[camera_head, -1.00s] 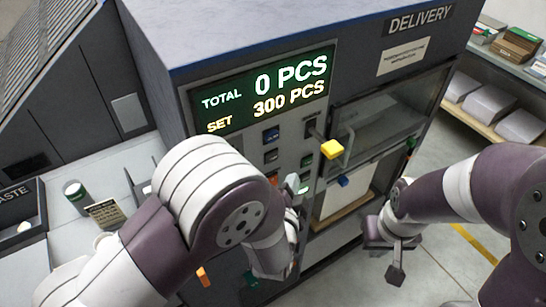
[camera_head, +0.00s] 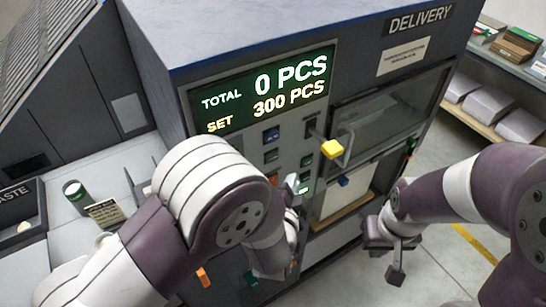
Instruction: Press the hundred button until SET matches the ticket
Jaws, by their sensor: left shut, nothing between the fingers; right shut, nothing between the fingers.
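The display (camera_head: 262,90) on the machine's front reads TOTAL 0 PCS and SET 300 PCS. Below it is a panel of small buttons (camera_head: 271,135), partly hidden by my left arm; their labels are too small to read. My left gripper (camera_head: 291,212) is shut, close to the lower part of this panel and mostly hidden behind its own arm. I cannot tell whether it touches a button. A small ticket-like card (camera_head: 104,213) stands on the counter at left; its text is unreadable. My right gripper (camera_head: 396,262) is shut and empty, in front of the delivery side.
A yellow-knobbed lever (camera_head: 332,149) juts out right of the buttons. The delivery bay (camera_head: 390,110) has a clear door. A shelf with boxes (camera_head: 490,105) stands at far right.

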